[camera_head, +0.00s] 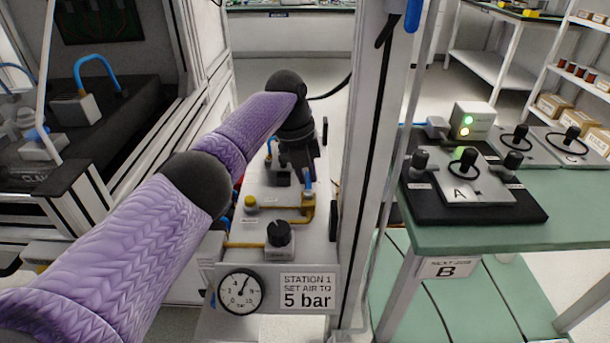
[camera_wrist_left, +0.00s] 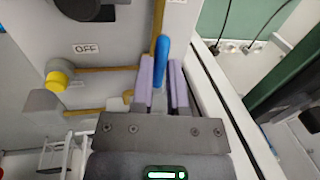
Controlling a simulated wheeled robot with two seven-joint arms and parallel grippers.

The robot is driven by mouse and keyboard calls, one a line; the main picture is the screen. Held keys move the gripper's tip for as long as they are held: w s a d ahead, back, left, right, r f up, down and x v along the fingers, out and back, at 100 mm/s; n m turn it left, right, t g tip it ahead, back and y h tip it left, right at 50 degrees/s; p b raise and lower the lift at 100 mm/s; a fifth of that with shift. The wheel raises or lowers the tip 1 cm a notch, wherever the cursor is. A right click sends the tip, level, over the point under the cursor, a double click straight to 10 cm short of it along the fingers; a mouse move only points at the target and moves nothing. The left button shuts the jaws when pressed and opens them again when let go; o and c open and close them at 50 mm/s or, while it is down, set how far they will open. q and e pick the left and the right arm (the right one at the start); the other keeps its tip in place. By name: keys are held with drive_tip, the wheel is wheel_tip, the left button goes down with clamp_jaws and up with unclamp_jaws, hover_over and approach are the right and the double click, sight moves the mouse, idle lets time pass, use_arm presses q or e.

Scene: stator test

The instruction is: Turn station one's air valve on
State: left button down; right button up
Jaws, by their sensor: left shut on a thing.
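Station one's air panel (camera_head: 265,205) is a white box with brass pipes. Its air valve has a blue lever (camera_head: 307,187) above a brass fitting (camera_head: 307,208). My left gripper (camera_head: 304,172) reaches over the panel from the left. In the left wrist view, the blue lever (camera_wrist_left: 161,60) stands between the two purple finger pads, and the gripper (camera_wrist_left: 163,85) is shut on it. An OFF label (camera_wrist_left: 87,48) lies to the left of the lever. The valve body is mostly hidden behind the gripper. My right gripper is not in view.
A black regulator knob (camera_head: 279,234), a yellow button (camera_head: 250,201) and a gauge (camera_head: 240,291) are at the panel's front. A sign (camera_head: 307,293) reads 5 bar. An upright post (camera_head: 362,150) stands close on the right. A green table (camera_head: 480,238) with fixtures lies beyond it.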

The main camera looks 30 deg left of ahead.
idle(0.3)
use_arm(q)
drive_tip(key=shift+f, duration=0.1)
drive_tip(key=c, duration=0.7)
unclamp_jaws()
drive_tip(key=shift+d, duration=0.1)
drive_tip(key=shift+o, duration=0.4)
wheel_tip(320, 180, up, 10)
drive_tip(key=s+a+p, duration=0.1)
drive_tip(key=p, duration=0.3)
drive_tip(key=shift+a, duration=0.35)
drive_tip(key=shift+f, duration=0.1)
